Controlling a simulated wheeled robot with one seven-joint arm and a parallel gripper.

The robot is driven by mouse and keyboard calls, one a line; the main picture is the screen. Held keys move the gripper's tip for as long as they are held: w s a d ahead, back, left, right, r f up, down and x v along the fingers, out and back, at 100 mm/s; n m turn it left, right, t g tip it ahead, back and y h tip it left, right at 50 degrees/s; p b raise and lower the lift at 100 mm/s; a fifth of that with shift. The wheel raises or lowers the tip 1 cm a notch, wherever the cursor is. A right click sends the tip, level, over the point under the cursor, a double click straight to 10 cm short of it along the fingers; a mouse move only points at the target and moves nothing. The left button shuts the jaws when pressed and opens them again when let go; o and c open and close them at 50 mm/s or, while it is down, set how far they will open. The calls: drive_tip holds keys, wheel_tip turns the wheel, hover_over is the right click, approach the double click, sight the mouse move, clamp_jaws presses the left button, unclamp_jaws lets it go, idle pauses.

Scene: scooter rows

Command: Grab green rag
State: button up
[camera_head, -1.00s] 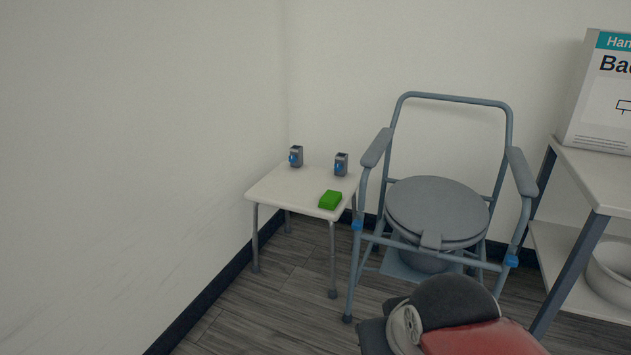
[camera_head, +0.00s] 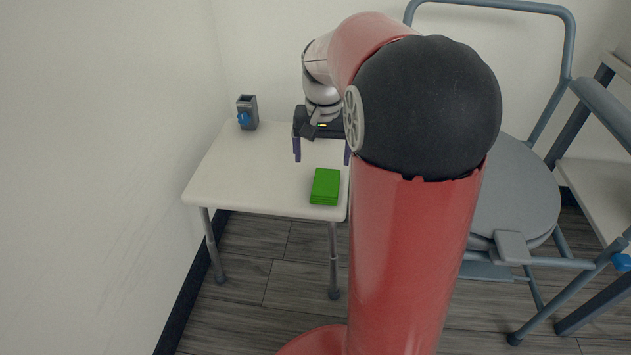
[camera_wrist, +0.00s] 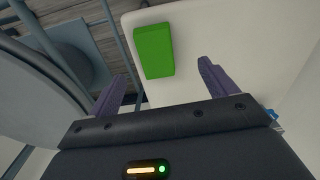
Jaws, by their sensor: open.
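The green rag (camera_head: 325,187) is a folded, block-like bundle lying near the front right corner of the small white table (camera_head: 230,165). My gripper (camera_head: 322,158) is above the table, just behind the rag in the head view, with its jaws apart and nothing between them. In the wrist view, the rag (camera_wrist: 154,50) lies beyond the two purple fingertips (camera_wrist: 163,72), nearer the left one. It appears apart from both fingers. My arm hides the table's right side in the head view.
A grey holder with a blue part (camera_head: 247,112) stands at the table's back left corner. A grey commode chair (camera_head: 515,190) stands close to the right of the table, with a shelf (camera_head: 600,190) beyond it. A plain wall is on the left.

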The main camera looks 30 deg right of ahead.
sight(326, 181)
drive_tip(key=shift+w+d+f, duration=0.25)
drive_tip(key=shift+d+f, duration=0.1)
drive_tip(key=shift+f, duration=0.2)
drive_tip(key=shift+w+d+f, duration=0.2)
drive_tip(key=shift+d+f, duration=0.15)
drive_tip(key=shift+f, duration=0.2)
wheel_tip(326, 181, down, 7)
drive_tip(key=shift+s+f+b, duration=0.1)
drive_tip(key=shift+f+b, duration=0.1)
drive_tip(key=shift+b, duration=0.9)
drive_tip(key=c, duration=1.1)
drive_tip(key=shift+o, duration=0.2)
drive_tip(key=shift+r, duration=0.1)
